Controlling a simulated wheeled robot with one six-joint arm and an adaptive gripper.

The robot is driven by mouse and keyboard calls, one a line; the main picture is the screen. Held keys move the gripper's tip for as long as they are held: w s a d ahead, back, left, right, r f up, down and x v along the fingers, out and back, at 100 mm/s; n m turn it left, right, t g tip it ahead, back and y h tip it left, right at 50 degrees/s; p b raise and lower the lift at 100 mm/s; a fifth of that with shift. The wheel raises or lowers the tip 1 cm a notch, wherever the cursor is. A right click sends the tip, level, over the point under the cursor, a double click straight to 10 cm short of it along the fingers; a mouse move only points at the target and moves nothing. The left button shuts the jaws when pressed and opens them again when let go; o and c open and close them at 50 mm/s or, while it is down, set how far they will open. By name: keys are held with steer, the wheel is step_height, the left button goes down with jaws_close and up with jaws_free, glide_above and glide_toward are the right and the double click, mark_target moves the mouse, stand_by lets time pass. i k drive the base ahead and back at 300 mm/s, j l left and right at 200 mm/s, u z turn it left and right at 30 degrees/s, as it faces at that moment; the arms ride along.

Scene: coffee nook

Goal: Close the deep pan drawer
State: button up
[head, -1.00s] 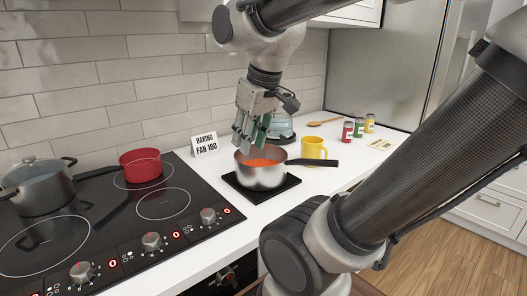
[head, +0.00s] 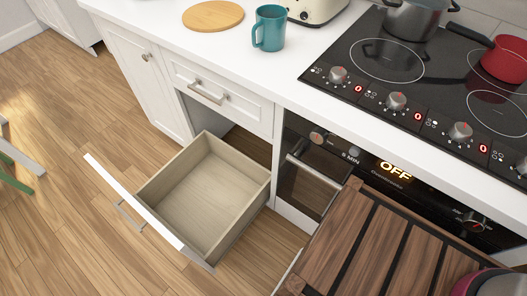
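The deep pan drawer (head: 206,190) is pulled far out from the base cabinet, below a shut upper drawer (head: 215,90). It is an empty wooden box with a white front (head: 140,205). Its bar handle (head: 129,216) is on the outer face of that front, toward the lower left. My gripper is not in the current head view, so its state is hidden.
The oven (head: 330,165) with an OFF display is right of the drawer. A slatted wooden surface (head: 375,235) fills the lower right. A teal mug (head: 269,27) and a round board (head: 212,15) sit on the counter.

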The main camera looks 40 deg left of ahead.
mark_target(202, 202)
steer(key=k+l+u, duration=0.1)
steer(key=u, duration=0.4)
steer(key=k+u, duration=0.15)
steer(key=u, duration=0.3)
steer(key=i+u, duration=0.1)
steer(key=u, duration=0.65)
steer(key=i+l+u, duration=0.15)
steer(key=u, duration=1.05)
steer(key=i+u, duration=0.1)
steer(key=i, duration=0.25)
